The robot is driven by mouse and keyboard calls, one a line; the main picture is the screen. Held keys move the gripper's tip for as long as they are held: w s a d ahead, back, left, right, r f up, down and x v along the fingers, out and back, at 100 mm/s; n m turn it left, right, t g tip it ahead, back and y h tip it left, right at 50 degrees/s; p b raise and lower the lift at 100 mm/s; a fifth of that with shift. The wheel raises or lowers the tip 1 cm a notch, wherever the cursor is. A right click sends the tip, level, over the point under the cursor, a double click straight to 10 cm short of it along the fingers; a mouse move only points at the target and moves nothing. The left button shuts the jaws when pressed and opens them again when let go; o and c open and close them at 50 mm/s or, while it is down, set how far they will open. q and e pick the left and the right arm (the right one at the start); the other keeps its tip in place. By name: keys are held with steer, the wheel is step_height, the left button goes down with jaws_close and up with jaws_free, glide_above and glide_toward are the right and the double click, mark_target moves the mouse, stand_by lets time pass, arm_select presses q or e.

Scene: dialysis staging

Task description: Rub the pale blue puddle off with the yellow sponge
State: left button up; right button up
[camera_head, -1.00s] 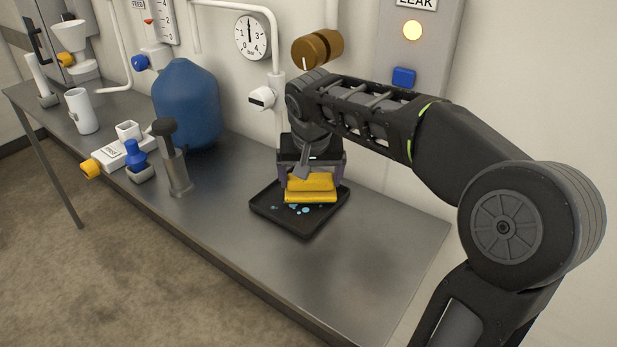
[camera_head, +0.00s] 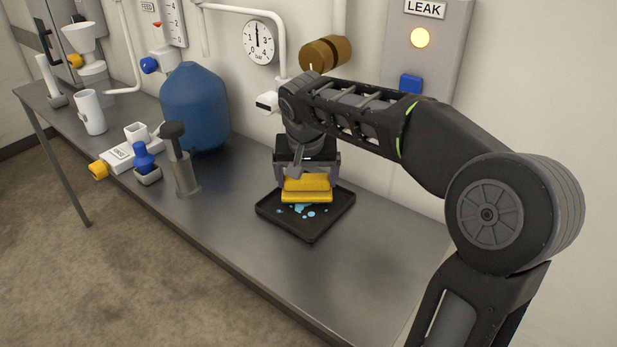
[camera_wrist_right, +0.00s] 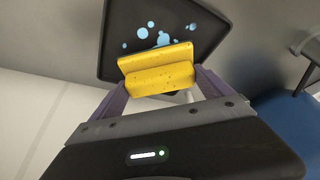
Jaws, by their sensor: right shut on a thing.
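The yellow sponge (camera_head: 306,188) is held between the fingers of my right gripper (camera_head: 307,172), over the back part of a black tray (camera_head: 287,228). The sponge also shows in the right wrist view (camera_wrist_right: 158,72), clamped between both fingers. The pale blue puddle (camera_head: 304,210) is a patch of several drops and blobs on the tray floor, just in front of the sponge. In the right wrist view the puddle (camera_wrist_right: 142,33) lies beyond the sponge, partly hidden by it. I cannot tell whether the sponge touches the tray. My left gripper is out of view.
A blue tank (camera_head: 195,108) and a grey pump-like post (camera_head: 181,160) stand left of the tray. The metal table (camera_head: 375,270) is clear to the right and in front of the tray.

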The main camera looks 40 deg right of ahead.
mark_target(294, 194)
steer(key=a, duration=0.2)
steer(key=a+b, duration=0.1)
steer(key=shift+s+f, duration=0.1)
steer(key=shift+s, duration=0.15)
steer(key=shift+s+a, duration=0.1)
steer(key=shift+a, duration=0.4)
steer(key=shift+d, duration=0.1)
steer(key=shift+d, duration=0.55)
steer(key=shift+c, duration=0.7)
steer(key=shift+w+d+p, duration=0.2)
steer(key=shift+w+d, duration=0.1)
steer(key=shift+d, duration=0.45)
steer(key=shift+w+d+p, duration=0.15)
steer(key=shift+w+d, duration=0.1)
steer(key=shift+d, duration=0.45)
